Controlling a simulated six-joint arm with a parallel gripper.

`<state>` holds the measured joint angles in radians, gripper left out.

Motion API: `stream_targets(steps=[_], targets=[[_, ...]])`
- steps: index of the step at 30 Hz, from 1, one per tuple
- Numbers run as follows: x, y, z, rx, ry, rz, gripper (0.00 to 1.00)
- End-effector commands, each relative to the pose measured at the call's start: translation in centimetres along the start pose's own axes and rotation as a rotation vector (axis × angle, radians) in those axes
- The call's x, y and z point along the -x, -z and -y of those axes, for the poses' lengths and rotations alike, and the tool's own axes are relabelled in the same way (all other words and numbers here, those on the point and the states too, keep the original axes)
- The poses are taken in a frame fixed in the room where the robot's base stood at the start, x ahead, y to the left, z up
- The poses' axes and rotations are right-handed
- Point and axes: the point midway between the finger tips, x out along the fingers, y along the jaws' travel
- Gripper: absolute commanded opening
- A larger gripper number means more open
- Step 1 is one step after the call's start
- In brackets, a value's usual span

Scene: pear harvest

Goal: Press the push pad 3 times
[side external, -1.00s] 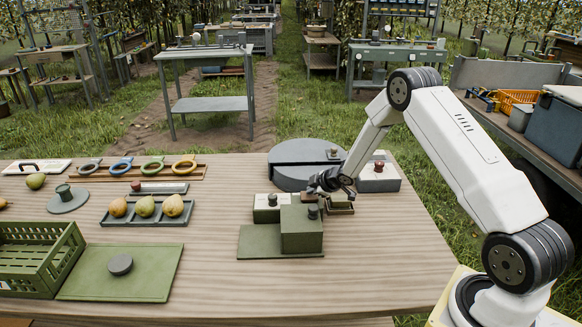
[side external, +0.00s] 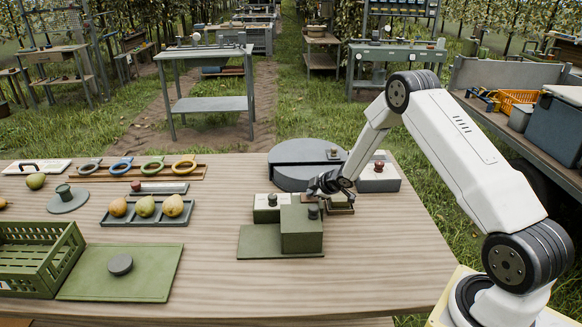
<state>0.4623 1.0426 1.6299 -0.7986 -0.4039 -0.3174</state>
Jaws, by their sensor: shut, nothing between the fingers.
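My gripper (side external: 316,190) is shut and empty. It hangs just behind the green block (side external: 301,231), which has a dark round knob (side external: 313,212) on top. A small box with a pale top and a dark button (side external: 272,199) stands to the left of the gripper. A low brown-topped block (side external: 342,205) is partly hidden behind the green block and under my gripper. I cannot tell which of these is the push pad, or whether my fingertips touch anything.
A round grey platform (side external: 293,178) stands behind my gripper. A tray of pears (side external: 117,221), coloured rings (side external: 121,166) and a green crate (side external: 36,262) are at the left. The front right tabletop is clear.

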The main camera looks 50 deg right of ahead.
Motion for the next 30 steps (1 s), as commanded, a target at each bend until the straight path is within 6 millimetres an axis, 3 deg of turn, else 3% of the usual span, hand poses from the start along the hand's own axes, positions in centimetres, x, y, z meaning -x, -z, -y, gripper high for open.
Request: stream_targets(steps=[14,30], targets=[[0.0,-0.1,0.1,-0.001,0.002,0.002,0.00],[1.4,1.0,-1.0,0.000,0.001,0.000,0.00]])
